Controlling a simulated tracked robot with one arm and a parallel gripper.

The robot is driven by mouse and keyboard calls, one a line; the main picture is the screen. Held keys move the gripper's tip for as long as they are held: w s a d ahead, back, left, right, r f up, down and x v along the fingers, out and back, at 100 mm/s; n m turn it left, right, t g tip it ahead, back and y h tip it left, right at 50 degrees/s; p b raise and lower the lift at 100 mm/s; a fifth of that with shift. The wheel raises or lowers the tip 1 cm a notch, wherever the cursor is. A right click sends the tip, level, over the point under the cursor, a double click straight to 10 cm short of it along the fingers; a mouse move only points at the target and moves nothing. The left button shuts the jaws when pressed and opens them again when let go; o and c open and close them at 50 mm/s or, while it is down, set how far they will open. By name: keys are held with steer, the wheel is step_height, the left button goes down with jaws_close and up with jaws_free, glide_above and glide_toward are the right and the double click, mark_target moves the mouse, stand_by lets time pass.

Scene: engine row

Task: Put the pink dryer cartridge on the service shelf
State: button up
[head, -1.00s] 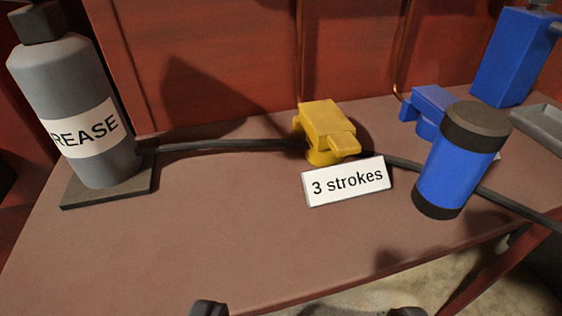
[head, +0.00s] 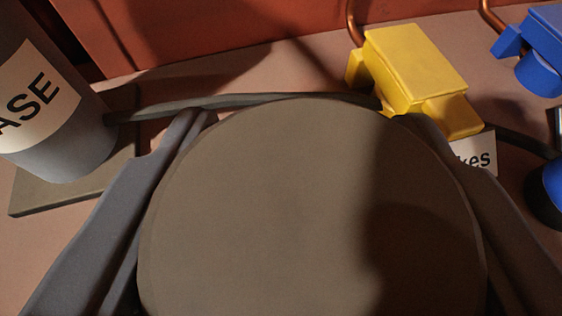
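A broad round grey-brown cap (head: 270,220) fills the lower middle of the head view. It looks like the end of a dryer cartridge, seen end-on and very close. Its body is hidden behind the cap, so no pink shows. My gripper (head: 305,117) has one finger along each side of the cap. Both fingers appear to press against it, so the gripper looks shut on it. The brown bench top (head: 230,72) behind may be the service shelf; no label shows that.
A grey grease bottle (head: 62,140) on a dark base stands at left. A black hose (head: 240,100) runs behind the cap. A yellow block (head: 415,70) and a partly covered label (head: 480,155) are at right. A blue fitting (head: 540,45) and a blue cylinder (head: 549,190) are at the right edge.

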step_height(320, 180, down, 3)
steer(key=shift+f+b, duration=0.2)
steer(key=shift+b, duration=0.5)
steer(key=o, duration=1.1)
steer(key=shift+r, duration=0.1)
steer(key=shift+s+r, duration=0.1)
steer(key=shift+s, duration=0.1)
steer(key=p+v, duration=0.2)
steer(key=v, duration=0.9)
steer(key=shift+s+r+p, duration=0.15)
steer(key=shift+s+p, duration=0.15)
steer(key=shift+p, duration=0.1)
